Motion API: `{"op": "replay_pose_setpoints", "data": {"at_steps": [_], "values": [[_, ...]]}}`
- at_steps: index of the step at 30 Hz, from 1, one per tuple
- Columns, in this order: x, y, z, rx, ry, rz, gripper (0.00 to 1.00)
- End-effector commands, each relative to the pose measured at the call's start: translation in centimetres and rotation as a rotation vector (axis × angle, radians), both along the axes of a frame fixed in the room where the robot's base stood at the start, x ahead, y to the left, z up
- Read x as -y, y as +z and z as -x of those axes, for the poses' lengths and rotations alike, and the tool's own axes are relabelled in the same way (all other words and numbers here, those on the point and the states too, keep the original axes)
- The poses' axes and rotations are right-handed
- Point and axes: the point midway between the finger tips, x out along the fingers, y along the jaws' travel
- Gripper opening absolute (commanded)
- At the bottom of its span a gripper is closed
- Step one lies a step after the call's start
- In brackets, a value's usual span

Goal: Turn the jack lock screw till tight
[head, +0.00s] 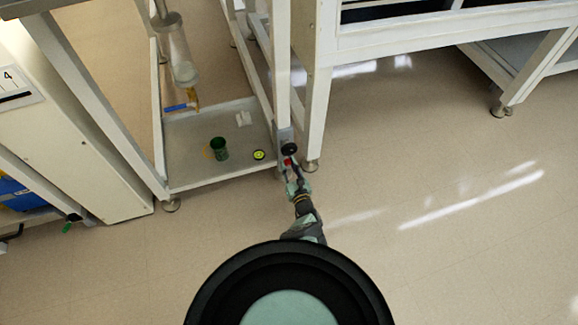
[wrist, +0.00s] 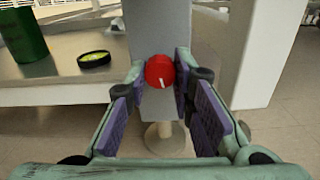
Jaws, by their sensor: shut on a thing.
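A red round knob (wrist: 159,71) with a white line near its lower edge sits on the face of a grey upright post (wrist: 158,28). I take it as the jack lock screw. In the head view it is a small red spot (head: 287,162), partly hidden by my gripper. My gripper (head: 291,173) reaches the post low down, at the corner of the frame. In the wrist view its two purple-padded fingers (wrist: 159,74) stand left and right of the knob, shut on it. The line points nearly straight down, leaning slightly right.
A black knob (head: 289,149) sits just above on the same post. On the low shelf (head: 185,180) to the left are a green cup (head: 219,148), a yellow-and-black disc (head: 259,155) and a white piece (head: 243,118). A white leg (head: 318,115) stands close on the right. Floor beyond is clear.

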Motion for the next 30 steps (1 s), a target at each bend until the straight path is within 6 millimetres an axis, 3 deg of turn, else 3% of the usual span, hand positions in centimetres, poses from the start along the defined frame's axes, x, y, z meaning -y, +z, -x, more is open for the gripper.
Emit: {"op": "replay_pose_setpoints", "data": {"at_steps": [12, 29, 30], "values": [[-0.06, -0.05, 0.12, -0.058, 0.000, -0.180, 0.00], [-0.05, -0.06, 0.13, -0.067, 0.000, -0.204, 0.00], [-0.05, -0.06, 0.13, -0.067, 0.000, -0.204, 0.25]]}}
